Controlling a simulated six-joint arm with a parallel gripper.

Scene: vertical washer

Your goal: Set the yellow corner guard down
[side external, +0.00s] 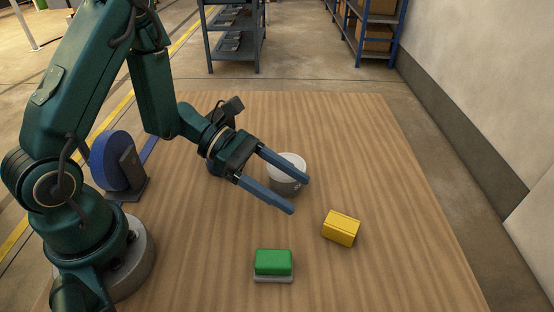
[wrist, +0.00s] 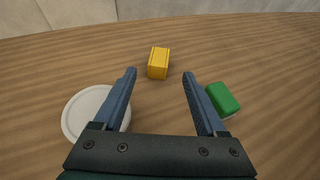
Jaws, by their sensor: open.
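The yellow corner guard (side external: 341,228) is a small block resting on the wooden table, right of centre in the side view. In the wrist view the yellow corner guard (wrist: 158,63) lies beyond my fingertips, near the middle of the gap. My gripper (side external: 301,194) is open and empty, with its two blue fingers spread wide. It is above the table, up and left of the guard in the side view, and apart from it. The fingers also show in the wrist view (wrist: 160,76).
A white-topped grey cylinder (side external: 291,186) stands partly behind my fingers. A green block (side external: 273,262) sits on a pale base near the table front. A blue disc on a dark stand (side external: 117,163) is near my base. The right side of the table (side external: 420,220) is clear.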

